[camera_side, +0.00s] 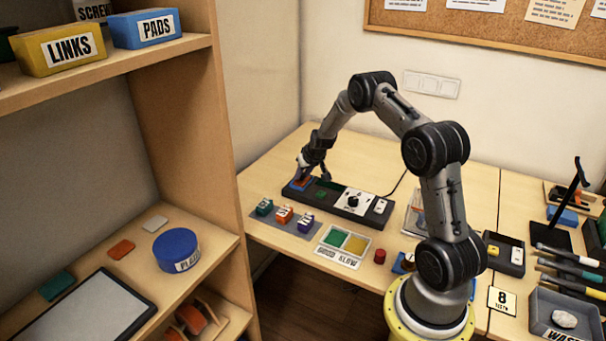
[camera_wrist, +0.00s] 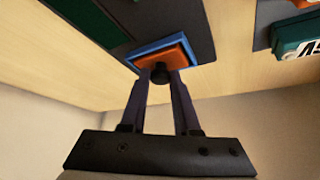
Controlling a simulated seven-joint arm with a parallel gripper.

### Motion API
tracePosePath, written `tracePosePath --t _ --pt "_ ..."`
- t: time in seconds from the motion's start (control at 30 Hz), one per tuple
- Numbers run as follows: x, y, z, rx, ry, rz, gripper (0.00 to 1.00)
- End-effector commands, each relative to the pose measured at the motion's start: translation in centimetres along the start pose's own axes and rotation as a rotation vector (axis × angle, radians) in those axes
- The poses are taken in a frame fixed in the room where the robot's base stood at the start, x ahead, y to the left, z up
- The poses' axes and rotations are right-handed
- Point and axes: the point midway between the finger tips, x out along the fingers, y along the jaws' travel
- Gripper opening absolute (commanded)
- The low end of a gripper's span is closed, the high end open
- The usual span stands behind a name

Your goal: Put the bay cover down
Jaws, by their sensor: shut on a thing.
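The bay cover (camera_wrist: 178,54), an orange plate with a black knob, shows in the wrist view. My gripper (camera_wrist: 160,74) is shut on the knob. The cover lies over a blue piece (camera_wrist: 146,49) whose edge shows along its far and left sides. I cannot tell whether the cover rests on it or is slightly above it. In the side view my gripper (camera_side: 314,172) is at the left end of the long dark console (camera_side: 335,211), and partly hides the blue and orange there (camera_side: 299,184).
The console also carries a green square (camera_side: 321,194), a white dial panel and a white switch. In front are a grey mat (camera_side: 286,228) with green, orange and purple labelled blocks, and a GOOD/SLOW tray (camera_side: 342,262). A wooden shelf (camera_side: 190,130) stands at left.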

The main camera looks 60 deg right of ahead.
Motion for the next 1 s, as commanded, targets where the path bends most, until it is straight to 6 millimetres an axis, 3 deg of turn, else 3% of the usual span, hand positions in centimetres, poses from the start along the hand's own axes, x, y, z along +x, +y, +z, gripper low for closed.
tracePosePath --t 0.27,0.3,0.43,0.77,1.0 --pt "0.3 0.0 0.2 0.001 -0.001 0.0 0.0" --pt "0.2 0.0 0.2 0.001 -0.001 0.0 0.37" --pt "0.2 0.0 0.2 0.001 -0.001 0.0 0.6" --pt "0.0 0.0 0.1 0.0 0.0 0.0 0.6" --pt "-2.7 0.0 -0.1 0.0 0.002 0.0 0.6"
